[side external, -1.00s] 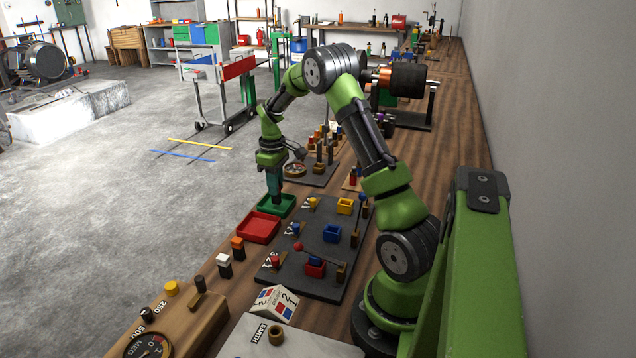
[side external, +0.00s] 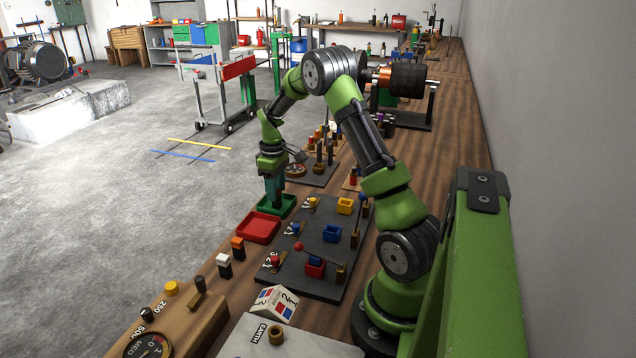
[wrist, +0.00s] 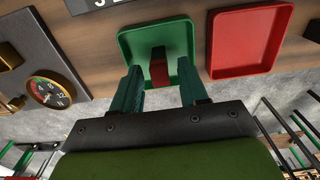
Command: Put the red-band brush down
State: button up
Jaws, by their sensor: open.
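The red-band brush (wrist: 159,72) is a small dark-red block in the green tray (wrist: 183,31), as the wrist view shows. It appears to rest on the tray floor, between my two fingers. My gripper (wrist: 160,84) is open, with a gap on each side of the brush. In the side view, my gripper (side external: 274,203) points down with its fingertips in the green tray (side external: 289,209). The brush is hidden there behind the fingers.
A red tray (side external: 258,228) stands beside the green one, and it looks empty in the wrist view (wrist: 248,42). A dark switch panel (side external: 318,262) with coloured cups and levers lies close to the trays. A round gauge (wrist: 50,90) is left of the green tray. The bench edge runs close by the trays.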

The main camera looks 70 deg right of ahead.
notch_tip(320, 180, up, 12)
jog(key=f, duration=0.1)
jog(key=a+r+t, duration=0.2)
jog(key=a+r, duration=0.4)
jog(key=a, duration=0.3)
jog(key=s+a+r+m+t, duration=0.1)
jog(key=s+a+r+t, duration=0.15)
jog(key=a, duration=0.55)
jog(key=s+a+r+m+t, duration=0.1)
jog(key=s+a+r, duration=0.25)
jog(key=a, duration=0.35)
jog(key=s+a+f+m+t+y, duration=0.1)
jog(key=s+a+f+m+y, duration=0.1)
jog(key=s+a, duration=0.6)
jog(key=shift+s+a+f+t, duration=0.15)
jog(key=shift+s+f+t, duration=0.1)
jog(key=shift+f+t, duration=0.15)
jog(key=shift+o, duration=0.2)
